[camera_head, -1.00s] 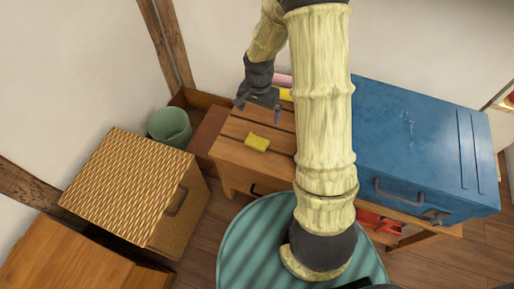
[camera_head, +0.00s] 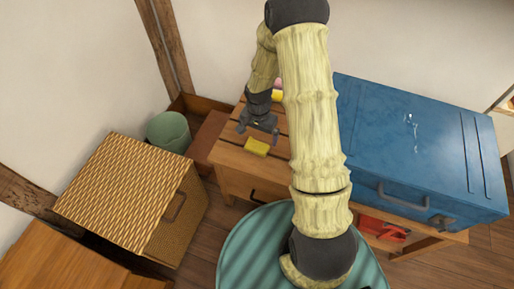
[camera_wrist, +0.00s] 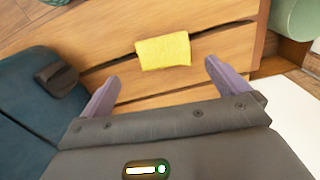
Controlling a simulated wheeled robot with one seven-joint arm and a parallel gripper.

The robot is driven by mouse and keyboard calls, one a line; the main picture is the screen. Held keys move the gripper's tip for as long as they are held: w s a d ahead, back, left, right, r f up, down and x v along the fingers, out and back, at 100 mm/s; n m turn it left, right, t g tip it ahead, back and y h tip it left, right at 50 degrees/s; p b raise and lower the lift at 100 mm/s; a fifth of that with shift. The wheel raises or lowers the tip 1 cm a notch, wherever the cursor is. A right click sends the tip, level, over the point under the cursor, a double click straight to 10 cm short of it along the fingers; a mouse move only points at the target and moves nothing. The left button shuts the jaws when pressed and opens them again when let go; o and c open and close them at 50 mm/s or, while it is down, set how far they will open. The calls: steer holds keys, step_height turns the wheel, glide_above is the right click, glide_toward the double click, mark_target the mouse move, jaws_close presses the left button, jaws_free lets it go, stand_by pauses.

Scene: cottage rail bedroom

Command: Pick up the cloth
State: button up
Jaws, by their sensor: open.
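The cloth (camera_head: 257,147) is a small yellow folded piece lying flat on the slatted wooden top of a low table. In the wrist view the cloth (camera_wrist: 163,52) lies across a gap between slats, ahead of my fingers and between their lines. My gripper (camera_head: 258,136) is just above and behind the cloth in the head view. In the wrist view my gripper (camera_wrist: 160,78) has its two purple fingers wide apart with nothing between them. The fingers do not touch the cloth.
A blue metal chest (camera_head: 415,150) stands on the right of the wooden table (camera_head: 228,158). Pink and yellow items are partly hidden behind my arm. A woven box (camera_head: 125,190) and a green bin (camera_head: 168,131) stand to the left. A red object (camera_head: 384,229) sits below the chest.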

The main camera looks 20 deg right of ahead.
mark_target(256, 146)
steer(key=shift+f, duration=0.85)
steer(key=shift+a+f+b, duration=0.2)
steer(key=shift+f+b, duration=0.3)
steer(key=shift+f, duration=0.85)
steer(key=shift+a+f+b, duration=0.2)
steer(key=shift+f+b, duration=0.25)
steer(key=shift+f, duration=0.85)
steer(key=c, duration=1)
steer(key=shift+r, duration=0.2)
